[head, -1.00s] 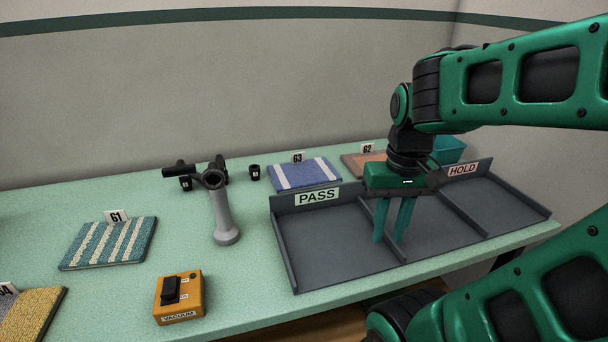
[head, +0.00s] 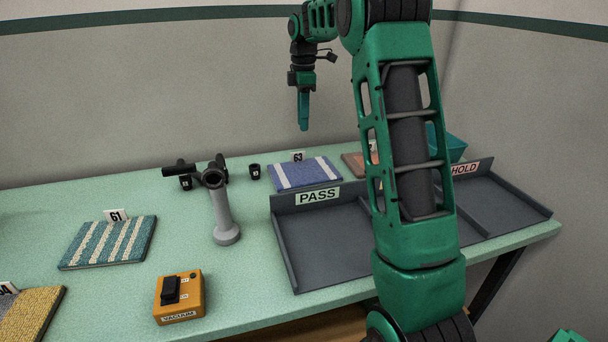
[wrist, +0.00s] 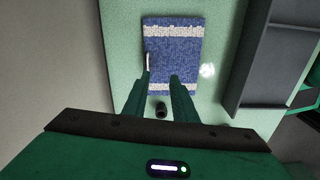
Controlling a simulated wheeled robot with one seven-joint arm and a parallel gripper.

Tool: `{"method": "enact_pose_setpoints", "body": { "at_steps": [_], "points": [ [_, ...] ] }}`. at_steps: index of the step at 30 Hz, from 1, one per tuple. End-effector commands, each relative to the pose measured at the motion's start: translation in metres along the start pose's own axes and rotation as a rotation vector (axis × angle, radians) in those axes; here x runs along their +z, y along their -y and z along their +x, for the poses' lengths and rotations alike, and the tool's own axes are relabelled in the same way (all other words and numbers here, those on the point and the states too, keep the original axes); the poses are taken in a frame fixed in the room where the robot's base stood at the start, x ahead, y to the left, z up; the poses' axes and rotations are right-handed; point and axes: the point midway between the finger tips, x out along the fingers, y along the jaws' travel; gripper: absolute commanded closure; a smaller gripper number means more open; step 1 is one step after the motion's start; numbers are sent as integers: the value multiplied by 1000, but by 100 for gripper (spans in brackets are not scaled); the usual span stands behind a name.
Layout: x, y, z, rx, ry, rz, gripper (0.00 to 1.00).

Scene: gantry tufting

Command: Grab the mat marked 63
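The mat marked 63 (head: 304,175) is blue with two pale stripes and lies flat at the back of the table, with its number tag (head: 298,157) standing at its rear edge. My gripper (head: 304,128) hangs above the mat, fingers pointing down, clear of it. In the wrist view the mat (wrist: 172,58) lies beyond the fingers (wrist: 162,77), which are apart with nothing between them. The tag appears there edge-on as a thin white strip beside the left finger.
The grey PASS tray (head: 325,245) stands just in front of the mat. An orange mat (head: 356,163) lies to its right, partly behind my arm. A small black cup (head: 254,171) and a grey stand (head: 223,215) are to the left. Mat 61 (head: 110,243) lies further left.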

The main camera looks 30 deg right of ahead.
Motion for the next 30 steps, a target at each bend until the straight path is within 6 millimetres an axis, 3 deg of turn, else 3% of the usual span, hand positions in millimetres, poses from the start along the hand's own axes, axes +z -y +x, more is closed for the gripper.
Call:
{"method": "enact_pose_setpoints", "body": {
  "at_steps": [3,6,15,23,30],
  "points": [
    [-5,-19,6,0,3,-95,75],
    [-6,-26,10,-2,4,-135,75],
    [-6,-27,50,-4,4,-145,75],
    [-6,-27,68,-2,4,-143,75],
    [-9,-28,100,-3,4,-143,75]
  ]
}}
